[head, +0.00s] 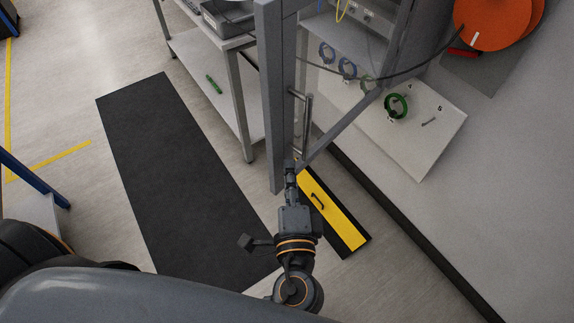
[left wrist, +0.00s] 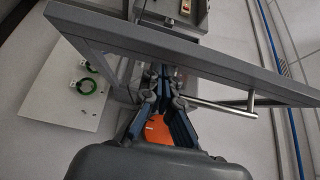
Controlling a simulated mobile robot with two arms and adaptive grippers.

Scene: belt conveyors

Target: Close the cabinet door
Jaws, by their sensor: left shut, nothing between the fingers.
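The cabinet door (head: 276,95) is a grey frame standing open, seen steeply from above in the head view. A silver bar handle (head: 307,125) is on its right face. My left gripper (head: 291,166) is shut and empty close to the door's lower part, below the handle. In the left wrist view the door frame (left wrist: 205,55) crosses above the fingers (left wrist: 163,80), and the handle (left wrist: 220,107) is to their right. I cannot tell whether the fingers touch the door. The grey cabinet (head: 370,12) is behind the door, partly hidden by it. My right gripper is not in view.
A white panel (head: 440,135) with a green ring (head: 396,106) is by the wall at right. A yellow-and-black plate (head: 330,213) is beside my left gripper. A metal table (head: 185,45) stands left of the door. A black mat (head: 185,190) covers the floor at left.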

